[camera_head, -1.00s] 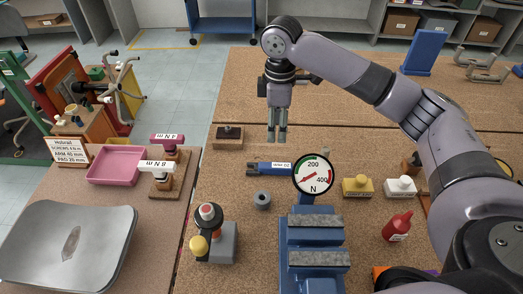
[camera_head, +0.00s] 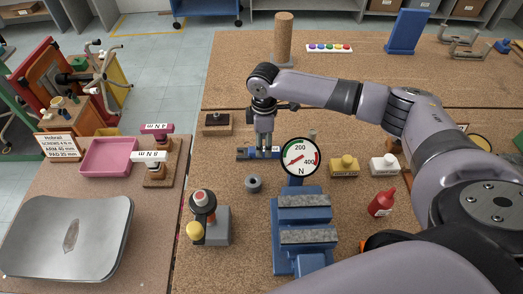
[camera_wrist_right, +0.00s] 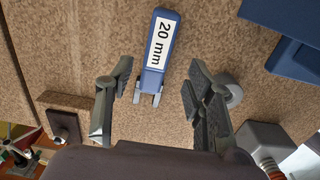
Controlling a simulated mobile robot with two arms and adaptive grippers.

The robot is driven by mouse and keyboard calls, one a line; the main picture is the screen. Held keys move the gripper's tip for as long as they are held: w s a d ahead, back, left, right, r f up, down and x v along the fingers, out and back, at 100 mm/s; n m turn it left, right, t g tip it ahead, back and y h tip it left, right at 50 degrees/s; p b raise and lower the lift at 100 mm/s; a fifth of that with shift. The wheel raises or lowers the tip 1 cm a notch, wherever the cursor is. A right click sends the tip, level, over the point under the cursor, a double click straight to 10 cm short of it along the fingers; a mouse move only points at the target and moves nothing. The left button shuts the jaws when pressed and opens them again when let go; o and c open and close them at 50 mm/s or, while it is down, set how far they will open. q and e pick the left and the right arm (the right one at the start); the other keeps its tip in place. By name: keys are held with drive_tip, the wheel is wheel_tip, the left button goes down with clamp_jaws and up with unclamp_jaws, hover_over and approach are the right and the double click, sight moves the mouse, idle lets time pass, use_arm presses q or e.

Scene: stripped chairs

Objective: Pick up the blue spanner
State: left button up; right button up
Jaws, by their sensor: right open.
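The blue spanner (camera_head: 245,154) lies flat on the brown bench behind the gauge, partly hidden by my right gripper (camera_head: 264,153). In the right wrist view the spanner (camera_wrist_right: 153,78) shows a white "20 mm" label and a grey jaw end, which points toward the wrist. My right gripper (camera_wrist_right: 160,80) is open, with one finger on each side of the spanner in that view. The fingers look apart from it; how far above the bench they are is hard to tell. My left gripper is not in view.
A round force gauge (camera_head: 300,157) on a blue vice (camera_head: 302,220) stands just in front of the gripper. A grey ring (camera_head: 253,184), a yellow block (camera_head: 344,166), a white block (camera_head: 384,164) and a red bottle (camera_head: 381,203) lie nearby.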

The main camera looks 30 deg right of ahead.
sight(264, 149)
drive_tip(key=f, duration=0.2)
drive_tip(key=f+p, duration=0.1)
drive_tip(key=f, duration=0.1)
drive_tip(key=shift+w+d, duration=0.1)
drive_tip(key=shift+w, duration=0.1)
drive_tip(key=shift+c, duration=0.3)
clamp_jaws()
idle(0.5)
